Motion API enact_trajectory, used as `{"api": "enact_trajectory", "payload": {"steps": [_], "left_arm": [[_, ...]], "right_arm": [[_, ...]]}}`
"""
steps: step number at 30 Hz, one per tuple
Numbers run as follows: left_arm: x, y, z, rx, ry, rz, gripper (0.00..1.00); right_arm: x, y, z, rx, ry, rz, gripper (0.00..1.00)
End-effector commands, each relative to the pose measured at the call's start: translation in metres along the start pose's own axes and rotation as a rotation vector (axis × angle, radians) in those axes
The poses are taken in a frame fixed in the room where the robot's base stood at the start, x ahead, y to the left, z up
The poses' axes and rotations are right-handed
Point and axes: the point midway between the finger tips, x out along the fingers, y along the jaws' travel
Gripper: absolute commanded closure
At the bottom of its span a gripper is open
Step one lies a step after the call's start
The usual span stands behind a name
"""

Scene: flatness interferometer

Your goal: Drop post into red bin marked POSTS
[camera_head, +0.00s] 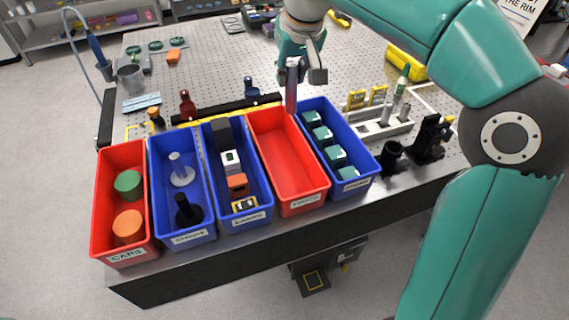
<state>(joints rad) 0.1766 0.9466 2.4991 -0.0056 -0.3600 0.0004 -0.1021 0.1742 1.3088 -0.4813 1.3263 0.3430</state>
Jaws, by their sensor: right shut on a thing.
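My right gripper (299,70) is shut on a slim, dark reddish-grey post (291,92), which hangs roughly upright below the fingers. The post's lower end shows against the back right corner of an empty red bin (286,158), fourth from the left in the row. How high it is above the rim is hard to tell. This bin's front label is too small to read surely. The other red bin (105,195), at the far left, is marked CAPS and holds a green and an orange cap. My left gripper is not in view.
Blue bins stand between the red ones (178,222) (232,207) and at the right (362,168), all holding parts. Behind the bins is a black rail (222,112). Black holders (428,140) and a grey block (378,128) stand to the right on the perforated table (220,65).

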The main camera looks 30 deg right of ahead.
Motion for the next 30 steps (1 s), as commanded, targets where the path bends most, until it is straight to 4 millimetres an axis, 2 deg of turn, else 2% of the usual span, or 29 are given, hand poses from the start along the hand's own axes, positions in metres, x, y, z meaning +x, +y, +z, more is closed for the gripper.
{"api": "enact_trajectory", "payload": {"steps": [1,4,11,21,30], "left_arm": [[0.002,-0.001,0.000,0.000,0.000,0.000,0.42],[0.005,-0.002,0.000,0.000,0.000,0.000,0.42],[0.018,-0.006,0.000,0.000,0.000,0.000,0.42],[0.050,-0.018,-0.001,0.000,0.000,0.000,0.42],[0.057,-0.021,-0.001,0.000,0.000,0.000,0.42]], "right_arm": [[0.011,0.000,0.005,0.033,0.000,0.014,1.00],[0.026,-0.001,0.012,0.090,0.005,0.035,1.00],[0.045,-0.001,0.019,0.117,0.010,0.043,1.00],[0.079,-0.001,0.033,0.115,0.010,0.042,1.00],[0.086,-0.001,0.036,0.115,0.010,0.042,1.00]]}}
